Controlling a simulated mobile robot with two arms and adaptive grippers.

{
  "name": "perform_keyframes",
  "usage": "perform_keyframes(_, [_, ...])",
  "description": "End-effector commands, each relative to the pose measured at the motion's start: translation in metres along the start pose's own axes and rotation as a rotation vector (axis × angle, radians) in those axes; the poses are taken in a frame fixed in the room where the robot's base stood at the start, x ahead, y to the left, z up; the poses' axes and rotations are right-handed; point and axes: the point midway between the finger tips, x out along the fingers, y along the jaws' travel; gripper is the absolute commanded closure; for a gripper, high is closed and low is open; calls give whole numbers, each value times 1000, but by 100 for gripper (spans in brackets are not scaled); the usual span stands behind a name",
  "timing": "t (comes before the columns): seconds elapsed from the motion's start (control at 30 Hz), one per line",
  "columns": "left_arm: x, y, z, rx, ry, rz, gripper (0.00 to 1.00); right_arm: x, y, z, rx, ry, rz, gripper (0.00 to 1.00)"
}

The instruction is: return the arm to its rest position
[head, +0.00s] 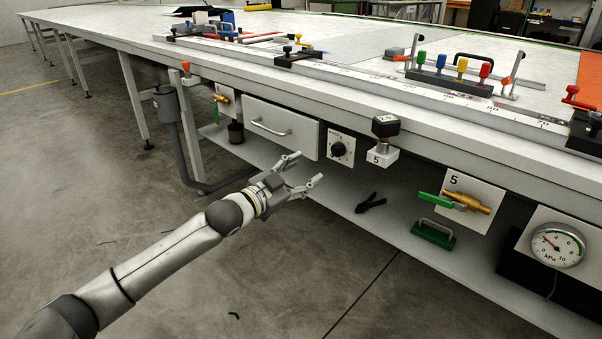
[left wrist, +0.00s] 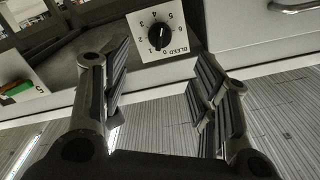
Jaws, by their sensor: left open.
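My left gripper (head: 305,174) is open and empty. It is in front of the workbench (head: 330,85), below the drawer and left of a black dial. In the left wrist view its two fingers (left wrist: 158,105) stand wide apart with nothing between them. The dial's white plate (left wrist: 155,32), marked BLEED, shows beyond the fingertips, and the gripper looks apart from it. The dial knob (head: 338,149) also shows in the head view. My left arm (head: 165,255) reaches in from the lower left. My right gripper is not in view.
A drawer with a handle (head: 271,130) is behind the gripper. To the right are a black-topped knob marked 5 (head: 384,127), a green-handled valve (head: 455,201) and a gauge (head: 556,245). A grey pipe (head: 178,140) bends at the left. Open floor (head: 90,190) lies to the left.

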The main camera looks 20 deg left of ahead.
Motion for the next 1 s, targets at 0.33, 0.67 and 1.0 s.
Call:
perform_keyframes(0.33, [0, 2, 1, -3, -2, 2, 45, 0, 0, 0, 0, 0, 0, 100])
perform_keyframes(0.67, [-45, 140, 42, -148, -195, 110, 45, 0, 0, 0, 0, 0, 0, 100])
perform_keyframes(1.0, [-162, 241, 75, -351, -545, 111, 45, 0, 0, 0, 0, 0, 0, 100])
